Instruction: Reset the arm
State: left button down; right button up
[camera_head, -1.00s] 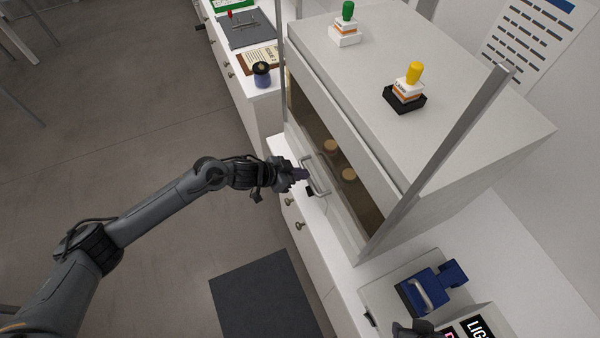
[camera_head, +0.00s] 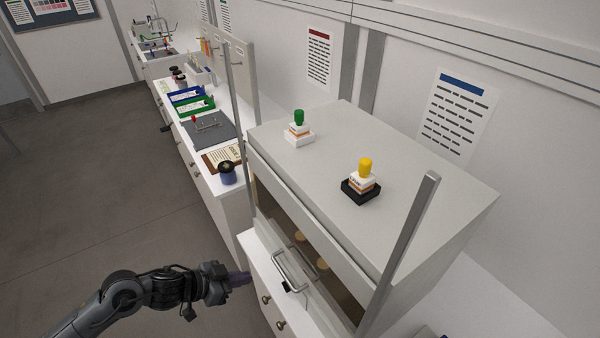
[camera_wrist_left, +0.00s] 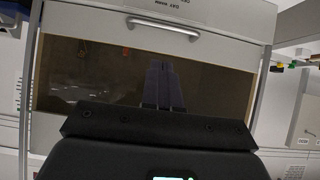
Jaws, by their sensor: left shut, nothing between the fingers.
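My left arm comes in from the lower left in the head view. Its gripper (camera_head: 240,278) is shut and empty, with a visible gap to the left of the metal handle (camera_head: 294,271) on the grey cabinet's (camera_head: 365,140) front. In the left wrist view, the two dark fingers (camera_wrist_left: 162,86) lie together in front of the cabinet's dark window (camera_wrist_left: 90,75). The handle also shows above them (camera_wrist_left: 163,25). My right gripper is not in view.
On the cabinet stand a green-topped stamp (camera_head: 299,128) and a yellow-topped stamp (camera_head: 363,180) in a black holder. A blue jar (camera_head: 227,174) and a clipboard (camera_head: 222,158) sit on the side counter. Metal posts (camera_head: 400,245) flank the cabinet. Open floor (camera_head: 100,190) lies left.

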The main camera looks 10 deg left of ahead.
pick_arm(q)
jog(key=s+d+f+n+g+h+p, duration=0.1)
jog(key=s+d+f+g+h+p, duration=0.2)
jog(key=s+d, duration=0.55)
jog(key=s+d+r+n+t+y+p, duration=0.1)
jog(key=s+d+r+n+t+p, duration=0.3)
jog(key=s+d, duration=0.25)
jog(key=s+a+r+n+g+y+p, duration=0.1)
jog(key=s+a+r+g+y, duration=0.1)
jog(key=s+a+y, duration=0.3)
jog(key=s+a+r+n+g+y+p, duration=0.1)
jog(key=s+a+y, duration=0.4)
jog(key=a, duration=0.6)
jog(key=shift+s+r+n+g+p, duration=0.2)
jog(key=shift+r+n+g+p, duration=0.1)
jog(key=shift+r+g+p, duration=0.4)
